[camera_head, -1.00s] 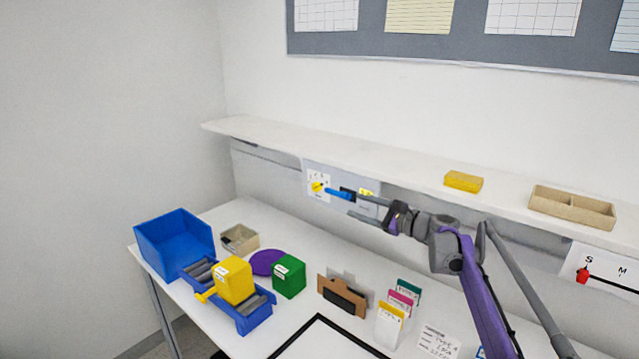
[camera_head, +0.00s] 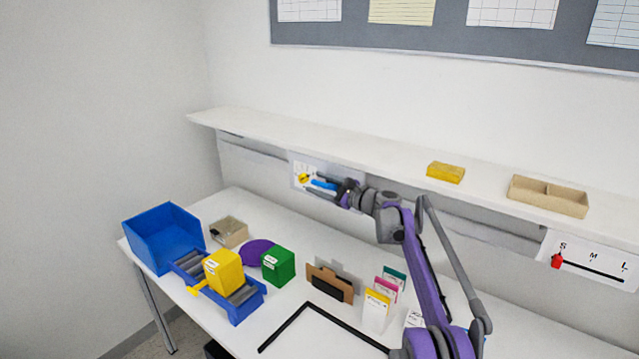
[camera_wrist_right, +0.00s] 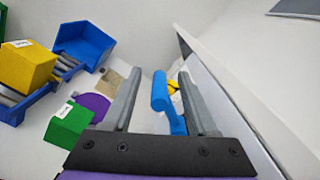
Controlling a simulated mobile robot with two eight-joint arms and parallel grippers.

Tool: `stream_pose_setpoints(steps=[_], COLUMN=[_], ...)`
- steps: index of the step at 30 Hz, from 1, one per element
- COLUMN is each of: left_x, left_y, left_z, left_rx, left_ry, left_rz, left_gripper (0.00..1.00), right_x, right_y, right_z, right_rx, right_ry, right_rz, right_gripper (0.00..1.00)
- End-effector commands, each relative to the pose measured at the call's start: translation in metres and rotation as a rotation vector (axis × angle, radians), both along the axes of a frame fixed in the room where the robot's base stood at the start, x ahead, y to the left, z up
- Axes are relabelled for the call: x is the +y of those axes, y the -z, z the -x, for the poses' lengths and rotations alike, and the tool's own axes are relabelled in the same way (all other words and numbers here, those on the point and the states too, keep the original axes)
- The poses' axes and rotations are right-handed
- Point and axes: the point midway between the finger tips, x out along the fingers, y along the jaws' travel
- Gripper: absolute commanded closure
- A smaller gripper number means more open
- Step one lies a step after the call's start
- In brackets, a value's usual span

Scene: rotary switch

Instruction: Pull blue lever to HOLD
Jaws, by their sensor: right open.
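The blue lever (camera_head: 323,184) is on the white panel (camera_head: 297,184) below the shelf, to the right of a yellow knob (camera_head: 304,178). My right gripper (camera_head: 313,184) reaches the panel from the right. In the right wrist view the blue lever (camera_wrist_right: 161,92) stands between the two fingers of the right gripper (camera_wrist_right: 159,74), which are open. A gap shows on its left side; it is close to the right finger, and I cannot tell whether they touch. The panel's lettering, including any HOLD mark, is too small or hidden to read. My left gripper is not in view.
The white shelf (camera_head: 390,160) overhangs the panel, close above my arm. Below on the table are a blue bin (camera_head: 165,238), yellow box (camera_head: 224,270), green box (camera_head: 279,265) and card holders (camera_head: 378,308). A slider panel (camera_head: 590,262) is at the right.

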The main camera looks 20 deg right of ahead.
Motion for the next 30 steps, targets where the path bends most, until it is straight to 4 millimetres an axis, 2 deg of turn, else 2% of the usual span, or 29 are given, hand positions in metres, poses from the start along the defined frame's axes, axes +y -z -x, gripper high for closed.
stream_pose_setpoints(steps=[5,15,30], left_x=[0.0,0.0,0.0], left_y=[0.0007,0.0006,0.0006], left_z=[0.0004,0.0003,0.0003], left_rx=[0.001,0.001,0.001], left_ry=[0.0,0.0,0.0], left_rz=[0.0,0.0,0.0], left_gripper=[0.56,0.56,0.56], right_x=[-0.0001,-0.0003,-0.0003], right_y=[0.001,0.0007,0.0007], right_z=[0.0002,0.0004,0.0004], right_rx=[0.001,0.001,0.0], right_ry=[0.001,0.001,0.001], right_rz=[0.001,0.001,0.001], right_gripper=[0.42,1.0,1.0])
